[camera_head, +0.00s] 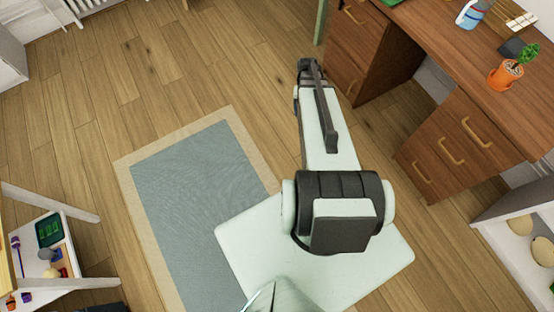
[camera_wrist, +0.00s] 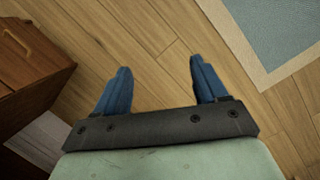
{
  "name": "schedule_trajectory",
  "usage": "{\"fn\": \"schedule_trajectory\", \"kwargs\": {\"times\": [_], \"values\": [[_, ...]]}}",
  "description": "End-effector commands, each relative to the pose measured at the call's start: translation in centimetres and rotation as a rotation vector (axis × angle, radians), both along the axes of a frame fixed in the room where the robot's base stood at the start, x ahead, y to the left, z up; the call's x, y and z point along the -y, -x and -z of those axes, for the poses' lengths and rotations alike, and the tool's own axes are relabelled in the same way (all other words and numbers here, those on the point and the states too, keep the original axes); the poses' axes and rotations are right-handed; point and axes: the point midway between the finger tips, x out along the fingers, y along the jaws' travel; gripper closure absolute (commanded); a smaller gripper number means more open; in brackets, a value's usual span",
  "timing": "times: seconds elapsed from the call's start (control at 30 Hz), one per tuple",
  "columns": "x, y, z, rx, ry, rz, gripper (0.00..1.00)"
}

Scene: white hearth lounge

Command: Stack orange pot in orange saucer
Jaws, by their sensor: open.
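An orange pot (camera_head: 506,74) stands on the wooden desk at the upper right of the head view, with a green plant showing at its top. I cannot make out an orange saucer in either view. My gripper (camera_wrist: 160,65) shows in the wrist view with its two blue fingers spread wide apart. Nothing is between them, and only bare floor lies beyond. The pot is not in the wrist view. In the head view my arm reaches up the middle over the floor, left of the desk and apart from the pot.
The wooden desk (camera_head: 450,60) has drawers below and also holds a white and blue bottle (camera_head: 470,14) and a small dark object (camera_head: 512,47). A grey rug (camera_head: 195,185) lies on the floor left of my arm. A white shelf (camera_head: 45,268) stands at lower left.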

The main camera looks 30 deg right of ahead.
Motion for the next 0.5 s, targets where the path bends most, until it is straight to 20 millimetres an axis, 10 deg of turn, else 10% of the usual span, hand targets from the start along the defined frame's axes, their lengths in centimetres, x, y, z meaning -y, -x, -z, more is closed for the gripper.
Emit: {"fn": "schedule_trajectory", "kwargs": {"times": [0.5], "values": [[-19.7,11.7,8.2,-0.204,-0.135,-0.368,0.28]]}}
